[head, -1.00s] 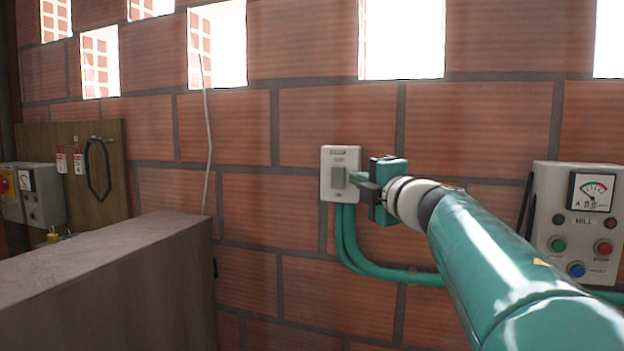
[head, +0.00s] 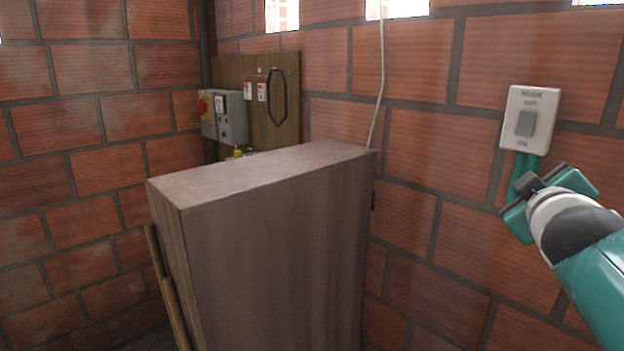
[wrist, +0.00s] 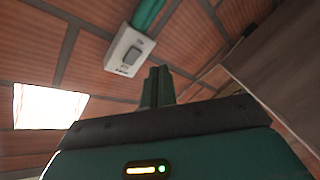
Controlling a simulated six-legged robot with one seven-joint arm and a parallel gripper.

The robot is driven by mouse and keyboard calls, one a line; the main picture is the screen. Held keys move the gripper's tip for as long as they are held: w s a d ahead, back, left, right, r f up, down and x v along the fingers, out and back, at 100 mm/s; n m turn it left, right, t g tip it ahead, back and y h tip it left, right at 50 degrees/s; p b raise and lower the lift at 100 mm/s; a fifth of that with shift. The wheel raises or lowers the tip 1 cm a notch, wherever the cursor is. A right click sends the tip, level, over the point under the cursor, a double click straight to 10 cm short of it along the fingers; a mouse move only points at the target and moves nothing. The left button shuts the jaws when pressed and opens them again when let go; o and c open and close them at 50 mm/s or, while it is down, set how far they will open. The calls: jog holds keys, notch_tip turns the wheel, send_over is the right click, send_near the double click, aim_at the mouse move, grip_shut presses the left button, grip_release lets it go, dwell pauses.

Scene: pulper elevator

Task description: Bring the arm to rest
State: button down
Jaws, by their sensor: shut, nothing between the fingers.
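My gripper (head: 549,190) is at the right of the head view, below the switch box and apart from it in the picture. Its fingers are shut and hold nothing. In the wrist view the closed fingers (wrist: 157,86) point up the picture, with the switch box just beyond and to the left. The switch box (head: 541,97) is light grey with a darker grey rocker and is fixed to the brick wall. It also shows in the wrist view (wrist: 118,58). Green conduit runs from the box, partly hidden behind my gripper.
A tall brown cabinet (head: 270,240) stands left of my arm against the wall. Behind it are a wooden board (head: 291,95) with tags and a black loop, and a grey control box (head: 232,118) with a red knob. Open air lies between cabinet and gripper.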

jog(key=s+a+f+m+g+y, duration=0.1)
jog(key=s+a+f+g+y, duration=0.1)
jog(key=s+a+f, duration=0.3)
jog(key=s+a+f+m+g+y, duration=0.2)
jog(key=s+a+f+g, duration=0.2)
jog(key=a+f, duration=0.4)
jog(key=s+a+f+m+g+y, duration=0.2)
jog(key=s+a+f+g, duration=0.2)
jog(key=f, duration=0.9)
jog(key=s+a, duration=0.3)
jog(key=shift+y, duration=0.3)
jog(key=shift+d, duration=0.1)
